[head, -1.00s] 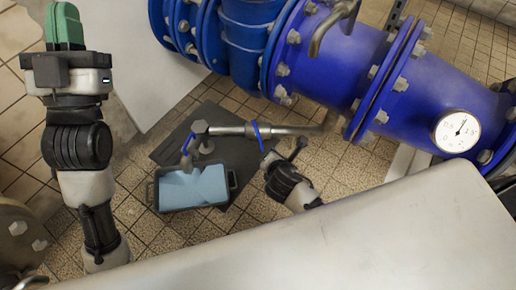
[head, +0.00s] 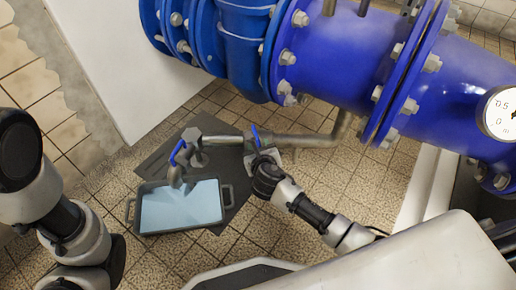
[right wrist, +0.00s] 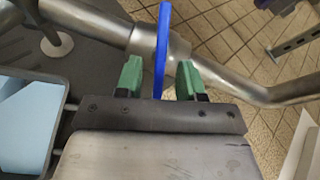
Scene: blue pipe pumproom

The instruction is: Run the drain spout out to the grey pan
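The drain spout is a metal pipe (head: 300,140) running left from below the blue pipe, with its outlet end (head: 176,174) over the pan. It has a blue lever (head: 255,136) midway and a second blue lever (head: 179,153) near the outlet. The grey pan (head: 226,194) lies on the floor with a light blue surface inside. My right gripper (head: 259,158) is at the middle lever. In the right wrist view, its green fingers (right wrist: 160,80) are open, with the blue lever (right wrist: 162,40) between them and gaps on both sides. My left gripper is out of view.
The large blue flanged pipe (head: 330,55) with a pressure gauge (head: 501,113) crosses above the spout. A dark mat (head: 225,135) lies under the pan and spout. A white panel (head: 110,60) stands behind at left.

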